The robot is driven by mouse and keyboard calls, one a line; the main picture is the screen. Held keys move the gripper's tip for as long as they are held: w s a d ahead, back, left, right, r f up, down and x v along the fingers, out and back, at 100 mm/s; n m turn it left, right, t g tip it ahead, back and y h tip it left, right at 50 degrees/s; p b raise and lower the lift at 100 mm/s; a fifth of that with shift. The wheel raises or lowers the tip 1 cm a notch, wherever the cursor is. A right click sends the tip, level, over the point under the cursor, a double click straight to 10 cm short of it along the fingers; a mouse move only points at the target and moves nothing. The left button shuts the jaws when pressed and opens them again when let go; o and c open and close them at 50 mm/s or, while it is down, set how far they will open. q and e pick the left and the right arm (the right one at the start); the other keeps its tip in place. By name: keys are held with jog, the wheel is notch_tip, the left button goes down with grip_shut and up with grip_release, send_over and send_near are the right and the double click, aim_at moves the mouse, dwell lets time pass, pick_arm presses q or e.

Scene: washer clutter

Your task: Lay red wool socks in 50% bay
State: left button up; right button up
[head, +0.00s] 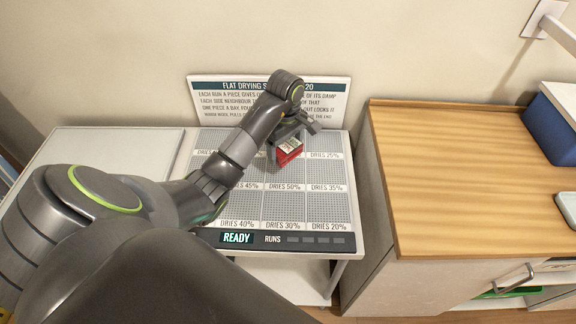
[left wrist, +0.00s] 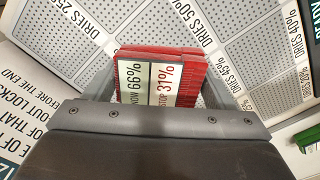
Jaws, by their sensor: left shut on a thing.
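The red wool socks (head: 289,150) are a small red folded bundle with a white label, at the upper edge of the 50% bay in the head view. In the left wrist view the socks (left wrist: 190,75) show red ribbed layers and a label reading "now 66%" and "stop 31%". My left gripper (head: 290,138) is shut on them from above. I cannot tell whether they touch the board. The 50% bay (head: 285,174) is the centre bay of the grid, with its label below it; it looks empty. My right gripper is not in view.
The drying station (head: 342,243) has a grid of perforated bays and a strip reading "READY". My left arm hides its left bays. A sign (head: 205,98) stands behind it. A wooden counter (head: 470,180) with a blue bin (head: 555,125) stands at the right.

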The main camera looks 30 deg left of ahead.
aim_at(286, 170)
pick_arm(q)
jog(key=shift+f+b, duration=0.4)
jog(key=shift+f, duration=0.5)
jog(key=shift+f+p, duration=0.2)
jog(key=shift+p, duration=0.1)
notch_tip(286, 170, down, 3)
jog(key=shift+f+p, duration=0.1)
jog(key=shift+p, duration=0.2)
jog(key=shift+f, duration=0.45)
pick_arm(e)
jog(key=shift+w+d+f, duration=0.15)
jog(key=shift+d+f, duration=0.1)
pick_arm(q)
jog(key=shift+f, duration=0.15)
jog(key=o, duration=1.1)
jog(key=shift+c, duration=0.2)
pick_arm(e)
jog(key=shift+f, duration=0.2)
